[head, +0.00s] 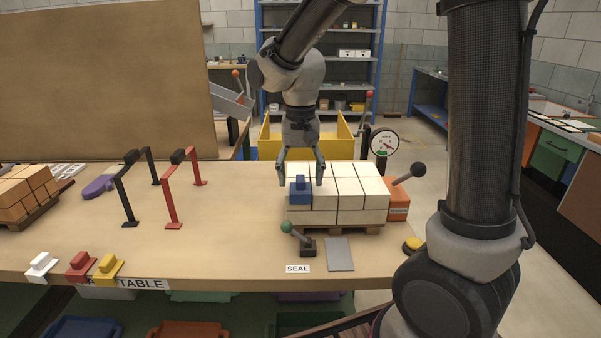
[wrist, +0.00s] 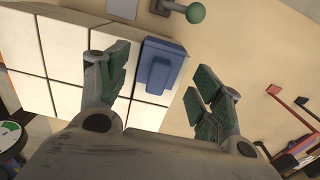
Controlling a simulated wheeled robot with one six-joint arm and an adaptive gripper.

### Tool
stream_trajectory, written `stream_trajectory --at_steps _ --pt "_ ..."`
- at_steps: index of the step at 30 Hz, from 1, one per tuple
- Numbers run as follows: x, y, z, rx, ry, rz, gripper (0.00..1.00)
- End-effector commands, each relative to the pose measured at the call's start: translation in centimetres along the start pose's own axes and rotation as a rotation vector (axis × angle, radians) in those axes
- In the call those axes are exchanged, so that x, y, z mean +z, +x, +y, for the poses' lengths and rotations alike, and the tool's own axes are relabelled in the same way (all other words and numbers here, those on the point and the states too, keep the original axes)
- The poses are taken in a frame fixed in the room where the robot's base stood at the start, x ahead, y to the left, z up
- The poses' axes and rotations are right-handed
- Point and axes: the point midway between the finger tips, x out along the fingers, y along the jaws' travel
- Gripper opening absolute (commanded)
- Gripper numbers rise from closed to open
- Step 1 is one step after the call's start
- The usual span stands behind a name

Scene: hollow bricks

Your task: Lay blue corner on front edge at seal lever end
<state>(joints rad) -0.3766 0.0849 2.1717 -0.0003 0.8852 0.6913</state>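The blue corner (head: 300,191) sits on the near left corner of the white brick stack (head: 345,200), its raised block upward. In the wrist view the blue corner (wrist: 160,68) lies along the stack's edge, on the side by the seal lever. My gripper (head: 301,180) is open, pointing down, with its fingers on either side of the blue corner. In the wrist view my gripper (wrist: 165,85) shows a gap on both sides of the piece, wider at the right finger. The green-knobbed seal lever (head: 288,228) stands just in front of the stack, above the SEAL label (head: 298,268).
White (head: 41,265), red (head: 80,265) and yellow (head: 107,268) corner pieces stand at the table's front left. Black (head: 127,195) and red (head: 170,195) frames stand left of the stack. A black-knobbed lever (head: 415,171) and a gauge (head: 384,142) are right of it.

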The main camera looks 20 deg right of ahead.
Motion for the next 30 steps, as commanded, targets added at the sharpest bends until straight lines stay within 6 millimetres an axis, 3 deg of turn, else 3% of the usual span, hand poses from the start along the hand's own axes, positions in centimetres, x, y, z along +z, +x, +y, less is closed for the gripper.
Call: stream_trajectory --at_steps 11,24,30 --pt "0.0 -0.7 0.0 -0.002 0.0 0.002 0.68" --pt "-0.1 -9.7 0.0 -0.003 0.0 0.003 0.68" --pt "0.0 -12.0 0.0 -0.001 0.0 0.001 0.68"
